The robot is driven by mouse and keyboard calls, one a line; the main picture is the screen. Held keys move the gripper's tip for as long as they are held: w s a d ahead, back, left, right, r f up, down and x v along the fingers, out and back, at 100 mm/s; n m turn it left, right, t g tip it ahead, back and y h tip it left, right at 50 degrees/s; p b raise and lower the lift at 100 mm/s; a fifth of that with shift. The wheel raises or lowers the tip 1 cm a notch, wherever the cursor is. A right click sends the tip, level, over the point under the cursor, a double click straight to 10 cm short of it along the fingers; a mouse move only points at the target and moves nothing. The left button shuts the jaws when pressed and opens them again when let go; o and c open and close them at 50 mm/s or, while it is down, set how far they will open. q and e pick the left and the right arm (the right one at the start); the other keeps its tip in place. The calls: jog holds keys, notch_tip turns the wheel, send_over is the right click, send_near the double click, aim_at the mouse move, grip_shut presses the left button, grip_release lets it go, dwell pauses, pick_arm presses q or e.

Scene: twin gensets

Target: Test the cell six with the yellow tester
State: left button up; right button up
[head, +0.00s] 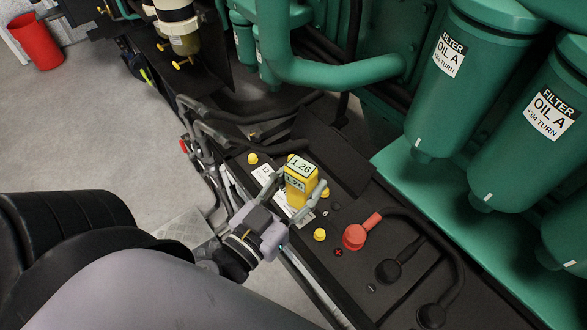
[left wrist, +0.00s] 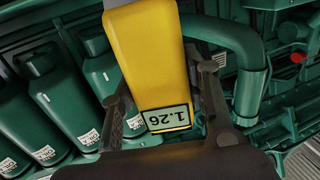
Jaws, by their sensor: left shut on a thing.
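The yellow tester (head: 297,187) is held upright over the black battery (head: 330,262). Its displays read 1.26. My left gripper (head: 300,192) is shut on it, one finger on each side. The left wrist view shows the tester (left wrist: 148,55) between the fingers (left wrist: 165,95), with a 1.26 display facing the camera. Yellow cell caps (head: 252,159) (head: 320,235) stand on the battery top. The tester's lower end and the cell under it are hidden by the gripper, so I cannot tell whether it touches. My right gripper is out of view.
A red terminal cover (head: 355,235) and black terminal covers (head: 388,271) with cables are close by on the battery. Green oil filters (head: 452,85) and a green pipe (head: 330,70) stand behind. A red bin (head: 36,42) is at far left. The grey floor (head: 90,130) is clear.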

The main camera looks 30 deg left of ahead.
pick_arm(q)
jog(key=shift+w+d+f, duration=0.2)
jog(key=shift+w+d, duration=0.1)
jog(key=shift+w, duration=0.35)
jog(key=shift+w+r+p, duration=0.2)
jog(key=shift+w+p, duration=0.2)
jog(key=w+d+f+p, duration=0.2)
jog(key=w+d+f, duration=0.1)
jog(key=w, duration=0.6)
jog(key=shift+d+f, duration=0.2)
jog(key=shift+f, duration=0.1)
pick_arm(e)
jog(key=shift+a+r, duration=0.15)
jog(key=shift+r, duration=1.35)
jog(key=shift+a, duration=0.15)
pick_arm(q)
jog(key=shift+f, duration=0.1)
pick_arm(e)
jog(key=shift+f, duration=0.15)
